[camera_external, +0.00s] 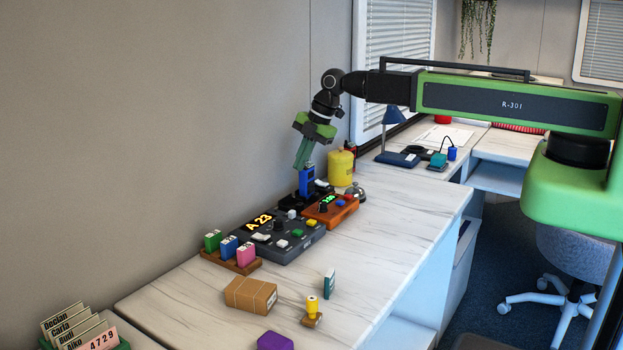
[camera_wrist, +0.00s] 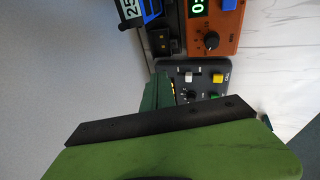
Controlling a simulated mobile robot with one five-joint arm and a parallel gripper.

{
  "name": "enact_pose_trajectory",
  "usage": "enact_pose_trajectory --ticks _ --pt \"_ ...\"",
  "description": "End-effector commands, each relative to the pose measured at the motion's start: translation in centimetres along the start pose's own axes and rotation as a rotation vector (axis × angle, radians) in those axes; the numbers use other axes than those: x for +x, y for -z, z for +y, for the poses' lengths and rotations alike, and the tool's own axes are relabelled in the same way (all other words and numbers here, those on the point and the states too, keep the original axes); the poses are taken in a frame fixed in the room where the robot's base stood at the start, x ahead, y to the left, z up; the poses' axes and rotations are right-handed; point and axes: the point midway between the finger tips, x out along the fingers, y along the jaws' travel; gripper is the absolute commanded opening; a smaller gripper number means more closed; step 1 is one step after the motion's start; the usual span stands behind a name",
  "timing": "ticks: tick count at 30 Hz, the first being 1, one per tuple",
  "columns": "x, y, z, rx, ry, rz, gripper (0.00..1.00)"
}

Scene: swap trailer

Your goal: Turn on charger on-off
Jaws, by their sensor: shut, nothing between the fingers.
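A black charger (camera_external: 289,196) stands against the wall at the back of the counter, with a blue handheld device (camera_external: 306,181) upright in it. My gripper (camera_external: 300,166) is shut and empty, pointing down just above and beside the blue device; I cannot tell whether they touch. In the wrist view the charger (camera_wrist: 163,43) is at the top, with the blue and black device (camera_wrist: 132,10) at its left. My gripper's dark green fingers (camera_wrist: 158,84) lie below it in that view, over the edge of a grey panel. The state of the charger's on-off switch is too small to tell.
A grey panel (camera_external: 303,246) with an amber display stands in front of the charger. An orange timer box (camera_external: 322,215) is beside it, with a bell (camera_external: 357,190) and a yellow canister (camera_external: 341,168) behind. A cardboard box (camera_external: 250,295) lies nearer.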

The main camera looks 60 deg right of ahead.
Motion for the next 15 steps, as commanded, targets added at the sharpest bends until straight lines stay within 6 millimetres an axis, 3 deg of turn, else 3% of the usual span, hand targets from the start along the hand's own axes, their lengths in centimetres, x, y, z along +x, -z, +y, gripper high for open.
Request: enact_pose_trajectory --ticks 1,3,6,10,15 --pt "-2.1 -3.9 0.5 0.016 -0.008 -0.044 0.00" --pt "-3.6 -8.3 0.6 0.024 -0.013 -0.098 0.00" --pt "-5.2 -12.9 0.4 0.032 -0.014 -0.156 0.00" --pt "-6.2 -15.9 0.1 0.036 -0.012 -0.194 0.00" --pt "-6.2 -16.6 0.0 0.035 -0.011 -0.202 0.00"
